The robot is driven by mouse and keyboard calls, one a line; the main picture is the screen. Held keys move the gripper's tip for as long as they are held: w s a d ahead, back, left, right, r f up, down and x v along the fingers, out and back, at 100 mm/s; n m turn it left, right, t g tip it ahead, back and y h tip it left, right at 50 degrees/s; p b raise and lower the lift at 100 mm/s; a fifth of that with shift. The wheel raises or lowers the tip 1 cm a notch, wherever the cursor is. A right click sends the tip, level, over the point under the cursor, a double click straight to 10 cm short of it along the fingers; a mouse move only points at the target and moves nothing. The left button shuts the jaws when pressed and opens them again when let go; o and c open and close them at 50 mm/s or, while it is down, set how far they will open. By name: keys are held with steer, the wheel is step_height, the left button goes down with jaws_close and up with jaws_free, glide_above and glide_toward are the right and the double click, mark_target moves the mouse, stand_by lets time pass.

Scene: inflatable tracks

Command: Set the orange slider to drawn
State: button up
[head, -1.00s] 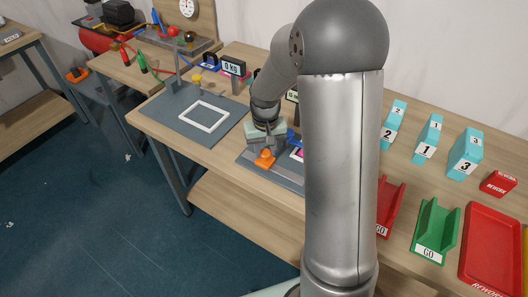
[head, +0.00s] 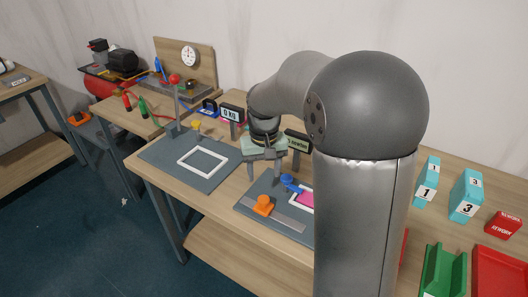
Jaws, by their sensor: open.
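The orange slider (head: 264,206) sits on a light strip (head: 288,223) along the front of a grey panel (head: 250,193) in the head view. It is near the strip's left end, with bare strip to its right. My gripper (head: 265,172) hangs above and behind the slider, fingers pointing down and spread apart with nothing between them. It is clear of the slider. My arm hides the panel's right part.
A blue knob (head: 287,179) and a pink plate (head: 303,200) are on the same panel, right of my gripper. A second grey panel with a white frame (head: 203,161) lies to the left. Small displays (head: 231,113) stand behind.

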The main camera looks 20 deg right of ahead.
step_height(320, 180, up, 7)
stand_by(0.3)
